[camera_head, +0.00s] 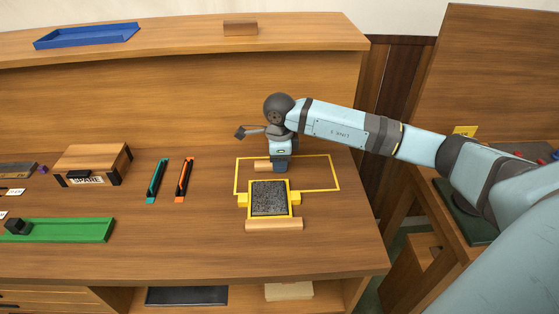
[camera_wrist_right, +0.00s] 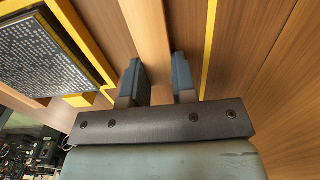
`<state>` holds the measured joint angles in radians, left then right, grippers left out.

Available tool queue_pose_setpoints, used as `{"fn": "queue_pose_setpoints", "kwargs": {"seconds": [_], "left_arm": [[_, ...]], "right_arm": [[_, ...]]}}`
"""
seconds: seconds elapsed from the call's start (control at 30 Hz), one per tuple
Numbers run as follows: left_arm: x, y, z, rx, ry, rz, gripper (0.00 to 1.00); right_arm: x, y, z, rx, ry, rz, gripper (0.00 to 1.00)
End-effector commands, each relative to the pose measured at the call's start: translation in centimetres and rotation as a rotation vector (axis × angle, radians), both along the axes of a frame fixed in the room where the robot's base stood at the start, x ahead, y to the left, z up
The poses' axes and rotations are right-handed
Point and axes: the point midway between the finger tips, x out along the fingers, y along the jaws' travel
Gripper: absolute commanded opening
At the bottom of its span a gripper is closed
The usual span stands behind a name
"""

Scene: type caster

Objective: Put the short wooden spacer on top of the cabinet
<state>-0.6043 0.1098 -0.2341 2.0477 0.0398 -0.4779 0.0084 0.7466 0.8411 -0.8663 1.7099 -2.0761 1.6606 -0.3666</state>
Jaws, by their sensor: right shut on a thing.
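My right gripper (camera_head: 281,167) points down at the table and is shut on a short wooden spacer (camera_head: 262,165), inside the yellow outline. Part of the spacer is hidden behind the fingers. In the right wrist view the spacer (camera_wrist_right: 148,32) runs between the two fingers (camera_wrist_right: 160,78). A longer wooden piece (camera_head: 273,225) lies in front of the yellow-framed dark block (camera_head: 270,198). The raised wooden cabinet top (camera_head: 185,41) runs along the back, with a wooden block (camera_head: 239,28) on it. My left gripper is not in view.
A blue tray (camera_head: 86,36) sits on the cabinet's left part. A box marked SPARE (camera_head: 92,163), a teal and an orange tool (camera_head: 184,180), and a green tray (camera_head: 70,230) are on the table's left. The cabinet top is bare right of the wooden block.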

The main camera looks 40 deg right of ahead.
Motion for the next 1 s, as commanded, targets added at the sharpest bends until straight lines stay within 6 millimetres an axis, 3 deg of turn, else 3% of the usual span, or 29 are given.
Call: {"fn": "queue_pose_setpoints", "kwargs": {"seconds": [0.13, 0.17, 0.27, 0.67, 1.0], "left_arm": [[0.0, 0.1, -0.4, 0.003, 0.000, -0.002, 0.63], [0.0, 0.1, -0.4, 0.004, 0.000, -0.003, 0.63], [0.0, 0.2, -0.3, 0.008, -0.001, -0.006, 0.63], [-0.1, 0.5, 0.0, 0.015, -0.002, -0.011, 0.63], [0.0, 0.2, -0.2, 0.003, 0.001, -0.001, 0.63]], "right_arm": [[0.0, 0.0, -0.4, 0.000, 0.000, 0.000, 0.03], [0.0, 0.0, -0.4, 0.000, 0.000, 0.000, 0.28], [0.0, 0.0, -0.3, 0.000, 0.000, 0.000, 0.51], [0.1, 0.0, 0.7, 0.000, -0.002, 0.000, 0.51], [0.1, 0.0, 7.6, 0.000, -0.004, 0.001, 0.51]]}}
